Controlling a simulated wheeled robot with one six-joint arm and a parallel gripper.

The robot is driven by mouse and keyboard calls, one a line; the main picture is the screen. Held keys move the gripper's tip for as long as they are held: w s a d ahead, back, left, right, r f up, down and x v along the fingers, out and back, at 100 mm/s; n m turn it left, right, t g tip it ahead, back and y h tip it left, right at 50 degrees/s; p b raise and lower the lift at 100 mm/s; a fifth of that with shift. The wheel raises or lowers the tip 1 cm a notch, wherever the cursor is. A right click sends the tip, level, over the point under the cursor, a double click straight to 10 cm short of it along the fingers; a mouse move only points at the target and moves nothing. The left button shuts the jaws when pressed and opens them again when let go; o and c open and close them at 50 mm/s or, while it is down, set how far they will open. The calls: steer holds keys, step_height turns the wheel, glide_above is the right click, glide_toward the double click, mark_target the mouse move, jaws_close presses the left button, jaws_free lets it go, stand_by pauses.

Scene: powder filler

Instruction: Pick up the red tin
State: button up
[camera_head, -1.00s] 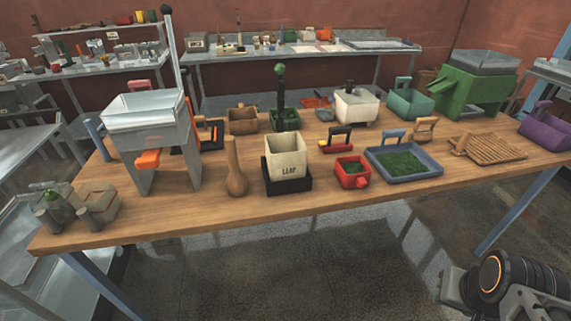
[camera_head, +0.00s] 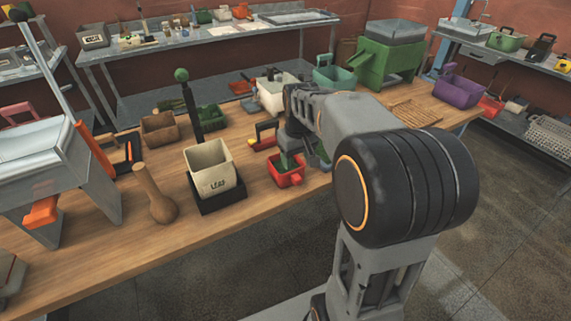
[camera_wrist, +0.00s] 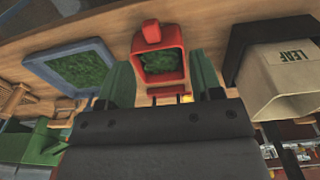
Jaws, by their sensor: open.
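The red tin (camera_head: 287,180) sits on the wooden table, to the right of the cream leaf box, with its small red handle toward the table's front edge. In the wrist view the red tin (camera_wrist: 152,36) shows its open top with green leafy matter inside. My gripper (camera_wrist: 160,62) is open, its two green fingers apart on either side of the tin in that view. In the head view my gripper (camera_head: 304,160) is low over the tin and partly hidden by my arm. Whether the fingers touch the tin I cannot tell.
The cream leaf box (camera_head: 209,172) on its black base stands close to the left. A blue tray (camera_wrist: 78,65) of green leaves lies on the tin's other side. A wooden pestle (camera_head: 157,195) and a red-and-black handled tool (camera_head: 262,137) are nearby.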

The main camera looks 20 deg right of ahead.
mark_target(298, 178)
steer(key=shift+g, duration=0.3)
steer(key=w+f, duration=0.1)
steer(key=f, duration=0.1)
steer(key=w+d+f, duration=0.1)
steer(key=f, duration=0.2)
steer(key=w+d+f, duration=0.1)
steer(key=f, duration=0.2)
steer(key=shift+p, duration=0.4)
steer(key=shift+s+f+p, duration=0.2)
steer(key=shift+f+p, duration=0.3)
steer(key=shift+f, duration=2.6)
steer(key=shift+c, duration=0.4)
steer(key=c, duration=1)
steer(key=shift+o, duration=0.2)
